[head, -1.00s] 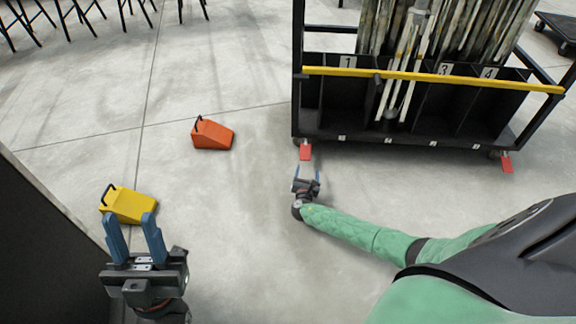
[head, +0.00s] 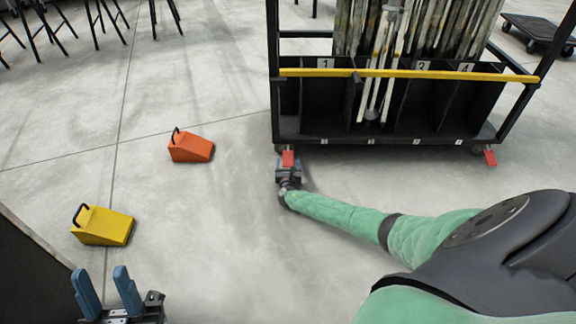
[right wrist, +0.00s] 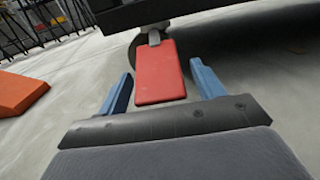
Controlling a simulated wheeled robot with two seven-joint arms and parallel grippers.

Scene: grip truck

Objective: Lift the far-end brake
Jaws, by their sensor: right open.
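A red brake pedal (head: 288,158) sticks out at the caster under the left end of the black cart (head: 395,140). A second red brake pedal (head: 490,158) is at the cart's right end. My right gripper (head: 288,168) is open at the left-end pedal. In the right wrist view, the red pedal (right wrist: 160,75) lies between the blue fingers of the right gripper (right wrist: 161,72), with visible gaps on both sides. The pedal slopes down from its caster. My left gripper (head: 101,272) is open and empty at the lower left.
An orange wedge chock (head: 190,148) and a yellow wedge chock (head: 103,226) stand on the floor to the left. The cart has a yellow bar (head: 420,74) and numbered slots holding poles. A low dolly (head: 530,30) is at the back right. Floor between chocks and cart is clear.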

